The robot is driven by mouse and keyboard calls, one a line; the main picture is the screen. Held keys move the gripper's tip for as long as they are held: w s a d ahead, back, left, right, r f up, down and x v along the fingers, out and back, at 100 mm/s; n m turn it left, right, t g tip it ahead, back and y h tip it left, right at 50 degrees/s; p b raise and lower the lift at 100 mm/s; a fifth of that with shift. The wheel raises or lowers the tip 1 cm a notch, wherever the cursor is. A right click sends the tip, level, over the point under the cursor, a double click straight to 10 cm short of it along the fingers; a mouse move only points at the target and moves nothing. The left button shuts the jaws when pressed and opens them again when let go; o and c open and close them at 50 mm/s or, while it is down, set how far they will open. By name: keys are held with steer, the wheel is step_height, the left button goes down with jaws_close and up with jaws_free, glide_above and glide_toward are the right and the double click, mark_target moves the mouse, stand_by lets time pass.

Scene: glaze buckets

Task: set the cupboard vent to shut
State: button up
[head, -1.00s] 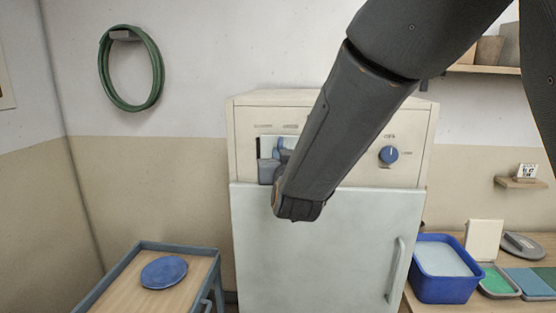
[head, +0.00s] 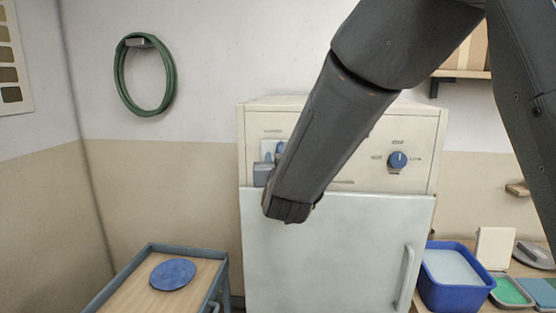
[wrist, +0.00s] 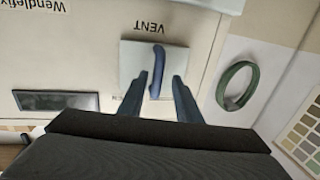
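The vent control in the wrist view is a blue lever (wrist: 157,70) on a pale square plate (wrist: 132,60), below the upside-down word VENT. My gripper (wrist: 157,82) is open, with one dark blue finger on each side of the lever. I see gaps between lever and fingers and cannot tell of any contact. A partly hidden label ends in "EN" beside the left finger. In the head view the plate (head: 267,148) shows on the upper left front of the cream cupboard (head: 425,132). My arm hides part of that panel.
A blue knob (head: 397,160) sits on the panel's right. The cupboard's pale door (head: 340,245) is closed. A cart (head: 125,270) with a blue disc (head: 172,274) stands at left, a blue tub (head: 450,285) at right. A green hose (head: 145,75) hangs on the wall.

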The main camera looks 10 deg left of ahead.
steer(key=b+v, duration=0.2)
steer(key=v, duration=0.5)
steer(key=shift+s, duration=0.4)
steer(key=s+d+f+g+h, duration=0.2)
steer(key=d+f+g, duration=0.5)
steer(key=d+f, duration=0.8)
steer(key=s+d+f+m+g+h, duration=0.1)
steer(key=s+d+f+g, duration=0.3)
steer(key=s+d, duration=0.5)
steer(key=s+d+f+m+g+h+b, duration=0.1)
steer(key=s+d+f+m+g+h, duration=0.1)
steer(key=s+d+f+g, duration=0.3)
steer(key=s+d+f, duration=0.2)
steer(key=s+d, duration=0.2)
steer(key=shift+s+f, duration=0.25)
steer(key=shift+s, duration=0.15)
steer(key=shift+d, duration=0.15)
